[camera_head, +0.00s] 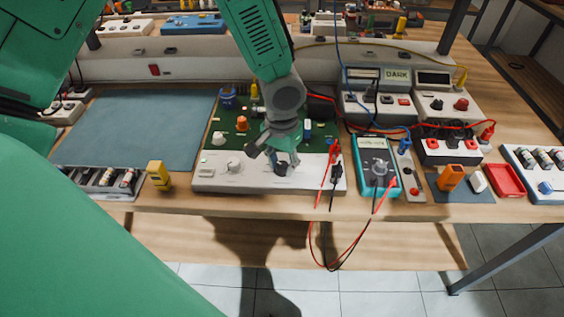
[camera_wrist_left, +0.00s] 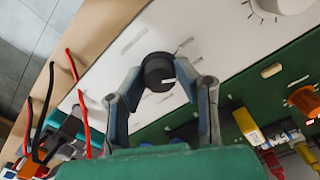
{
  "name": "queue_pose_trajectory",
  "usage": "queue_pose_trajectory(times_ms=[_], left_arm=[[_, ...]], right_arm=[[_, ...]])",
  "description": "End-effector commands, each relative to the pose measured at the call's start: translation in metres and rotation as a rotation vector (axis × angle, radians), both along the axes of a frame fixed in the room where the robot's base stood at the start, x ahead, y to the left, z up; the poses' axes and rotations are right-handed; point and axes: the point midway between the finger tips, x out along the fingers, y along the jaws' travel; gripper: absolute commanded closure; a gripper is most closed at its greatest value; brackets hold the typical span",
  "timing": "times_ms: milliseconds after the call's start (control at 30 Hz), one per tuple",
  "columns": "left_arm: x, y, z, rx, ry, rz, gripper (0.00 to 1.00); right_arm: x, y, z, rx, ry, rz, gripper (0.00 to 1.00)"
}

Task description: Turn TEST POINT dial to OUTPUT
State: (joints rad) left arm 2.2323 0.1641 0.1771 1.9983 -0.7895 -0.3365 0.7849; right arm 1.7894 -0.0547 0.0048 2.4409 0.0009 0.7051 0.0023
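A small black dial (camera_wrist_left: 158,72) sits on the white front panel (camera_head: 210,184) of a green circuit board (camera_head: 232,125); it also shows in the head view (camera_head: 281,169). My left gripper (camera_head: 276,162) comes down from above over this dial. In the left wrist view, its two fingertips (camera_wrist_left: 158,70) lie on either side of the dial, close to its edge. I cannot tell whether they touch or grip it. A larger white knob (camera_head: 235,166) stands left of it on the panel and shows at the wrist view's top right. Panel lettering is too small to read. My right gripper is not in view.
Red and black probe leads (camera_head: 325,183) lie over the panel's right end and hang past the bench edge. A teal multimeter (camera_head: 374,163) stands to the right. A yellow object (camera_head: 159,175) stands left of the panel. The blue-grey mat (camera_head: 135,130) is clear.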

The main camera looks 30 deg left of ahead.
Motion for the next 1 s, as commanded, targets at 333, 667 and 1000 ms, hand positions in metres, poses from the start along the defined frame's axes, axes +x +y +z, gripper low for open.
queue_pose_trajectory(times_ms=[333,667,1000], left_arm=[[0.0,0.003,0.001,0.006,0.002,-0.07,1.0],[0.0,0.003,0.003,0.005,0.002,-0.308,1.0],[0.0,0.003,0.002,0.004,0.0,-0.553,1.0]], right_arm=[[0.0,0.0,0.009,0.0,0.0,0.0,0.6],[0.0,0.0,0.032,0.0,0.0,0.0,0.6],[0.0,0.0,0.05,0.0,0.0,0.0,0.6]])
